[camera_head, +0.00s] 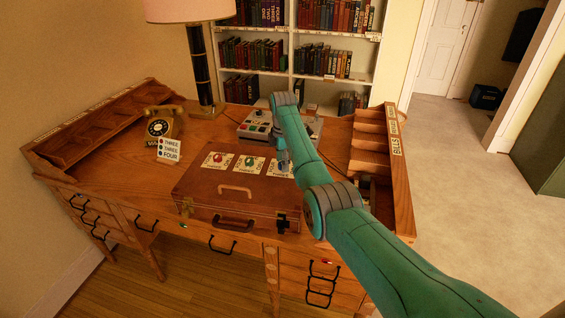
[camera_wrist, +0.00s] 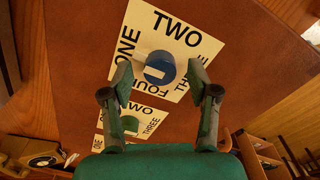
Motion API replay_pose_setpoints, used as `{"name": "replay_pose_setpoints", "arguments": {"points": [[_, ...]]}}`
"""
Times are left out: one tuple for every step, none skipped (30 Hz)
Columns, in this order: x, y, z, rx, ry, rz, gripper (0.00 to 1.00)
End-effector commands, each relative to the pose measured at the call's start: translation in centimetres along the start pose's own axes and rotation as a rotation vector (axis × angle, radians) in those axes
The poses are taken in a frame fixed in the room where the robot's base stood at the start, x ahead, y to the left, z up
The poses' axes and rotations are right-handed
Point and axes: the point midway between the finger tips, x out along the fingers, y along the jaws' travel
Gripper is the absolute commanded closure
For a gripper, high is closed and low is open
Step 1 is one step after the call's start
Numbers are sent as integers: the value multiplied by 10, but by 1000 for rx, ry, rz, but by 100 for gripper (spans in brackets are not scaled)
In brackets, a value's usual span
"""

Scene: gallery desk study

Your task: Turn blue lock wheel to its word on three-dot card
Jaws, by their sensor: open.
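The blue lock wheel (camera_wrist: 160,67) stands on a cream card (camera_wrist: 140,25) printed ONE, TWO, THREE and FOUR around it. The wheel has a white mark; I cannot tell surely which word it points to. My gripper (camera_wrist: 160,80) is open, its fingers on either side of the wheel with gaps. The three-dot card (camera_head: 168,150) leans by the telephone and reads THREE, THREE, FOUR from top to bottom; the top dot looks red, the bottom one blue.
The brown case (camera_head: 205,190) also carries a red wheel (camera_head: 217,157) and a green wheel (camera_head: 249,161), the green one close to my gripper. A telephone (camera_head: 160,128), a lamp (camera_head: 202,75), a button box (camera_head: 256,125) and a wooden rack (camera_head: 400,180) stand around on the desk.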

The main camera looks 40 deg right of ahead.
Motion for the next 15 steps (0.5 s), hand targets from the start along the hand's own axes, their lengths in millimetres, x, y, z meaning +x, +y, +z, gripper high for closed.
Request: {"name": "replay_pose_setpoints", "arguments": {"points": [[2,0,0,0,0,0,40],[3,0,0,0,0,1,40],[4,0,0,0,0,1,40],[4,0,0,0,0,1,40],[4,0,0,0,0,1,40],[4,0,0,0,0,1,40],[4,0,0,0,0,1,40],[4,0,0,0,0,1,40],[4,0,0,0,0,1,40],[4,0,0,0,0,1,40],[4,0,0,0,0,1,43],[4,0,0,0,0,1,53],[4,0,0,0,0,1,60],[4,0,0,0,0,1,68],[4,0,0,0,0,1,78]]}}
